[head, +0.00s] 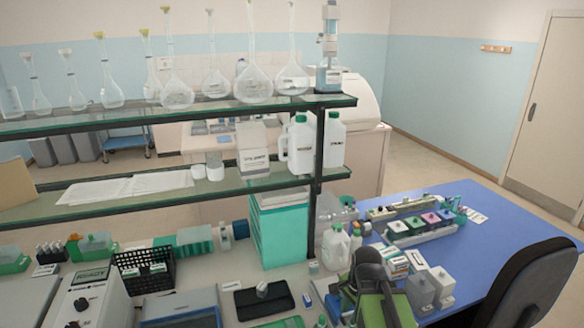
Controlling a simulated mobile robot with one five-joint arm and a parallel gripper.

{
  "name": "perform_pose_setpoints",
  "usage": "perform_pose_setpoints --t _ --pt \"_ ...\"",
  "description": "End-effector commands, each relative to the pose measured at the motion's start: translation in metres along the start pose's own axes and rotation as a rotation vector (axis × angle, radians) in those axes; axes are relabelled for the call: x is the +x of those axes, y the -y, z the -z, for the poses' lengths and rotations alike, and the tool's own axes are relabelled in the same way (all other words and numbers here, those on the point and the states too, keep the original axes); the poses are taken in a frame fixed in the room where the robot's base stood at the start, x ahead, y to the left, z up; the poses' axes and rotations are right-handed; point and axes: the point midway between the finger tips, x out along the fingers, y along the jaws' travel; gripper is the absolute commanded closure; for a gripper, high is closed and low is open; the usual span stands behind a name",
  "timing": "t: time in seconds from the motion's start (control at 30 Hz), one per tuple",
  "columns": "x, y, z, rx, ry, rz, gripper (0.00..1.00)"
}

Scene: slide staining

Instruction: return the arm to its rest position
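My gripper (369,272) appears to be the dark grey end of the dark and green folded arm at the bottom centre, in front of the blue bench. Its fingers cannot be made out, so I cannot tell whether it is open or shut. No object is clearly seen in it. The lower part of the arm is cut off by the bottom edge of the view.
A glass shelf (180,116) carries several flasks; papers and white bottles stand on the shelf below. The blue bench (480,215) holds a staining rack (420,228) and grey blocks (431,287) close beside the arm. A black chair (525,285) stands at right. A black basket (143,270) is at left.

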Motion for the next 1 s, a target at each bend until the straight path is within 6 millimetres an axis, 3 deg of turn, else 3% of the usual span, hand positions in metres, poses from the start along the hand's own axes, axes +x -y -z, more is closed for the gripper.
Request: perform_pose_setpoints --t 0.03,0.17,0.3,0.5,1.0 --pt "0.034 -0.005 -0.008 -0.082 0.004 -0.014 0.69" --pt "0.063 -0.014 -0.023 -0.387 0.023 -0.057 0.69" --pt "0.057 -0.024 -0.028 -0.685 0.054 -0.093 0.69" --pt "0.054 -0.031 -0.029 -0.96 0.09 -0.112 0.69" --pt "0.054 -0.031 -0.03 -1.005 0.093 -0.109 0.69"
